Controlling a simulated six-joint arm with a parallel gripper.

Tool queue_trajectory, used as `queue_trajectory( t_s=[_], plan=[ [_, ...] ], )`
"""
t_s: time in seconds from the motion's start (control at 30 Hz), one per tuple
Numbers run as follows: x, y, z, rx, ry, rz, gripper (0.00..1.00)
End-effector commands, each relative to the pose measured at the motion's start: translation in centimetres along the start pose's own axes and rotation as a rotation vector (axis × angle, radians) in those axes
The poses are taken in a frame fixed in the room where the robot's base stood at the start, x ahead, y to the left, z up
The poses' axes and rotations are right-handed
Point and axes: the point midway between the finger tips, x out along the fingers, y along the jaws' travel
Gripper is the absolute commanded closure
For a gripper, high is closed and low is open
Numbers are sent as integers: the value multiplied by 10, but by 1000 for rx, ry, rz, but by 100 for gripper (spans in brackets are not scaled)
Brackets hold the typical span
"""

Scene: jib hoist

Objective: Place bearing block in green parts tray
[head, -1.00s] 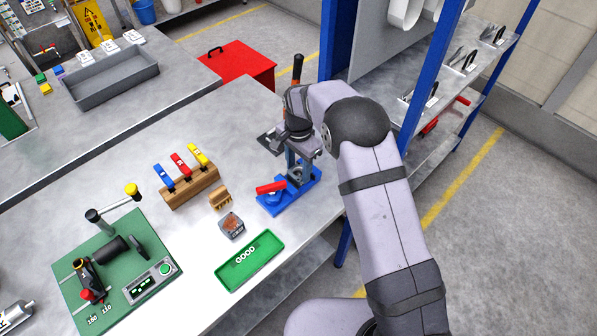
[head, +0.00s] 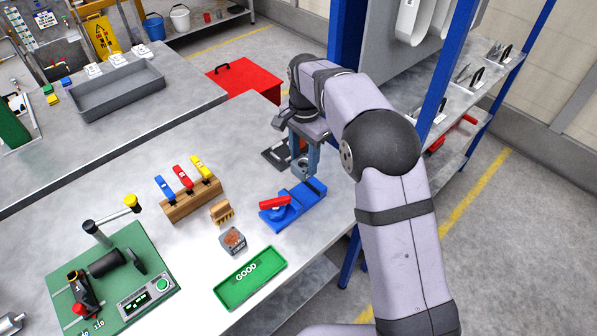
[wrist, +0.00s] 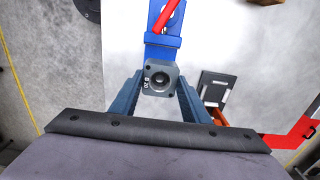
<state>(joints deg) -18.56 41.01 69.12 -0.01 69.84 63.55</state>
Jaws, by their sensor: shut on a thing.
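My gripper (head: 303,160) is shut on the bearing block, a grey square block with a round bore. The block (wrist: 159,78) shows between the two fingers in the wrist view and at the fingertips in the head view (head: 304,168). It is held above the bench, just behind the blue fixture (head: 308,191) with the red handle (head: 275,203). The wrist view also shows the fixture (wrist: 162,42) beyond the block. The green parts tray (head: 230,295), marked GOOD, lies at the bench's front edge, left of and nearer than the fixture. It looks empty.
A small box (head: 233,241) and a wooden brush (head: 221,212) stand between the tray and a wooden rack (head: 191,203) with coloured handles. A green board with a gauge (head: 113,275) is at left.

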Motion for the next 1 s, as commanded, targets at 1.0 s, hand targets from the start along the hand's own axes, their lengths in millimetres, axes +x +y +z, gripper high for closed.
queue_trajectory(
  t_s=[1.0],
  plan=[
    [-79, -29, 184, -367, 0, -2, 96]
  ],
)
